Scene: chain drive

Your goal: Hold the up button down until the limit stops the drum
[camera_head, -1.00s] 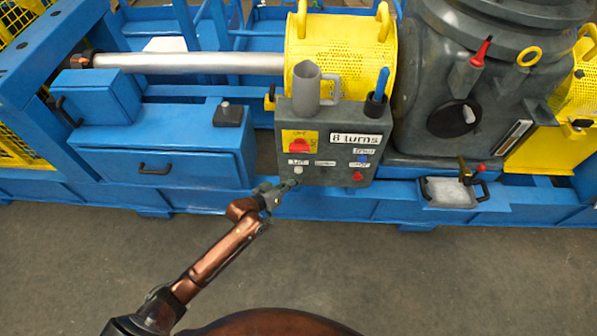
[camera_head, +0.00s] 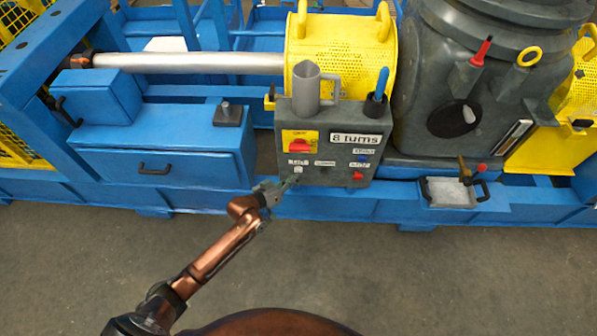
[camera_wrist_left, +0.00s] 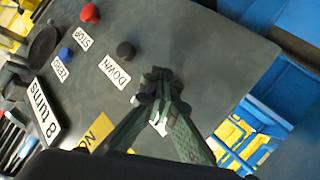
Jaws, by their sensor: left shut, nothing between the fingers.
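The grey control box (camera_head: 340,178) on the blue frame carries a "8 turns" label, a red switch on yellow, and several small buttons. The pale button (camera_head: 298,170) under the left label, probably the up button, sits at the lower left. My left gripper (camera_head: 291,183) is shut and empty at the box's lower left, just below that button. In the left wrist view its closed fingertips (camera_wrist_left: 160,88) lie over the panel beside the DOWN label (camera_wrist_left: 115,71) and black down button (camera_wrist_left: 126,50). The fingers hide the up button there; contact cannot be told. My right gripper is not in view.
A red stop button (camera_wrist_left: 90,13) and blue zero button (camera_wrist_left: 66,54) are on the same panel. A grey jug (camera_head: 306,90) stands at the box's top. A blue drawer unit (camera_head: 185,165) is at left. Open floor lies in front.

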